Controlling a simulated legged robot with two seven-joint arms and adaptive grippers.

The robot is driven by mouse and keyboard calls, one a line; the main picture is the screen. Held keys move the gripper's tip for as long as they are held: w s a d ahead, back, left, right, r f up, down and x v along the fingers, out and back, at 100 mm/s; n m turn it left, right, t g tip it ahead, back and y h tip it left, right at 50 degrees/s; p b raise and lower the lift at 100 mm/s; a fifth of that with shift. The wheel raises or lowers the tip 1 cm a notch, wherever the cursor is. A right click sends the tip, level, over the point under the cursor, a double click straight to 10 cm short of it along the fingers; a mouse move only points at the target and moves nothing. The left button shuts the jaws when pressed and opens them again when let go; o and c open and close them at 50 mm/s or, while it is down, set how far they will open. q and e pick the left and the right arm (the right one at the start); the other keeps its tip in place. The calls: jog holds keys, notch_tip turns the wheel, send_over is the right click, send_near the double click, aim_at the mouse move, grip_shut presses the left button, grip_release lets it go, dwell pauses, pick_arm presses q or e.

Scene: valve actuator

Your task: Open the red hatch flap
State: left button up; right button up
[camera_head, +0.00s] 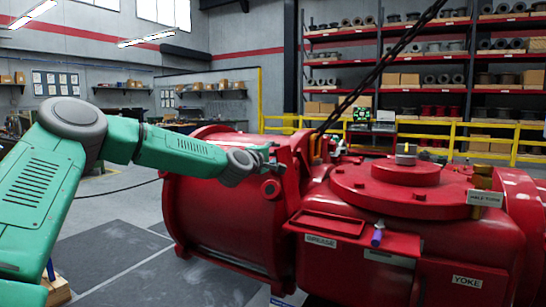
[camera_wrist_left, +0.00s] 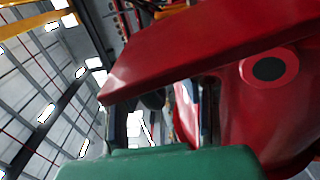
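My left gripper (camera_head: 271,160) is at the upper side of the large red valve actuator (camera_head: 228,210) in the head view. In the left wrist view its two fingers (camera_wrist_left: 160,112) stand apart. A broad, tilted red plate (camera_wrist_left: 205,48), which looks like the hatch flap, crosses the view just beyond the green wrist and hides the fingertips. I cannot tell whether the fingers touch it. In the head view the flap is hard to tell from the red body around the gripper. My right gripper is not in view.
A red tray (camera_head: 402,243) marked GREASE, holding a blue-purple handled item (camera_head: 377,238), projects from the actuator. A dark chain (camera_head: 385,67) slants down to the actuator. Yellow railings (camera_head: 480,140) and loaded shelves (camera_head: 440,68) stand behind.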

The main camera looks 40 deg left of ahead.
pick_arm(q)
jog(key=shift+s+d, duration=0.1)
jog(key=shift+s, duration=0.1)
jog(key=v, duration=1.1)
jog(key=shift+s+f, duration=0.2)
